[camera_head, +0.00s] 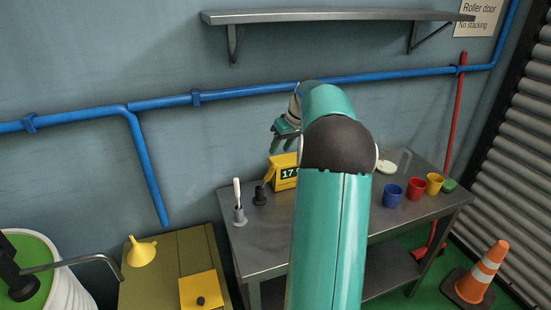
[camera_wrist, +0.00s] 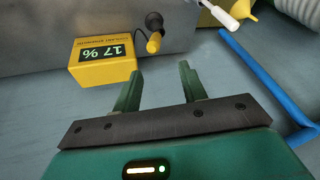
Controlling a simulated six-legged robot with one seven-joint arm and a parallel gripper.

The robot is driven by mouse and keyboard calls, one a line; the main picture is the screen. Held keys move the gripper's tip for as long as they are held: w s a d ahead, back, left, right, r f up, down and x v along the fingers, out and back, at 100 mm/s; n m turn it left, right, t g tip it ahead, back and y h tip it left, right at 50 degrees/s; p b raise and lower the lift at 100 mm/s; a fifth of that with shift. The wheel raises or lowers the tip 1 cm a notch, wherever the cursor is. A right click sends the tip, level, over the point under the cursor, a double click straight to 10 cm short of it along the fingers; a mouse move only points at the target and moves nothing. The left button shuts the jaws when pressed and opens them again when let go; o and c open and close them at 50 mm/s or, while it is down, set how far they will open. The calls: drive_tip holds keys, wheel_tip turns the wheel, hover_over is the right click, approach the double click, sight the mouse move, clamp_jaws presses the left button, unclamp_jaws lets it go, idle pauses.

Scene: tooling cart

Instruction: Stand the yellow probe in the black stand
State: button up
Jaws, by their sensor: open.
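The yellow probe (camera_wrist: 153,43) shows in the wrist view as a short yellow end, right beside the yellow meter reading 17 % (camera_wrist: 103,61). A thin black cable curves near it. The black stand (camera_wrist: 154,20) appears directly behind the probe; I cannot tell whether the probe is in it. In the head view the black stand (camera_head: 259,196) is on the cart, left of the meter (camera_head: 283,172), and I cannot make out the probe clearly. My gripper (camera_wrist: 160,70) is open and empty, fingers pointing toward the probe. In the head view my gripper (camera_head: 284,134) is above and behind the meter.
A white-handled tool (camera_head: 237,190) stands in a grey holder left of the black stand. Blue (camera_head: 392,195), red (camera_head: 416,188) and yellow (camera_head: 434,183) cups stand at the cart's right. A blue pipe (camera_head: 250,91) and a shelf (camera_head: 340,15) are on the wall behind.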

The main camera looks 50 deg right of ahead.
drive_tip(key=shift+v, duration=1.7)
drive_tip(key=a+r+n+h, duration=0.1)
drive_tip(key=a+r, duration=0.2)
drive_tip(key=a, duration=1.1)
drive_tip(key=a+r, duration=0.3)
drive_tip(key=a, duration=1.1)
drive_tip(key=s+a+f+n, duration=0.1)
drive_tip(key=s+a+f, duration=0.2)
drive_tip(key=s+a, duration=0.5)
drive_tip(key=s+a+f+t, duration=0.1)
drive_tip(key=s+a+f, duration=0.2)
drive_tip(key=s+a, duration=0.6)
drive_tip(key=a, duration=0.3)
drive_tip(key=shift+a+n, duration=0.2)
drive_tip(key=shift+n, duration=0.2)
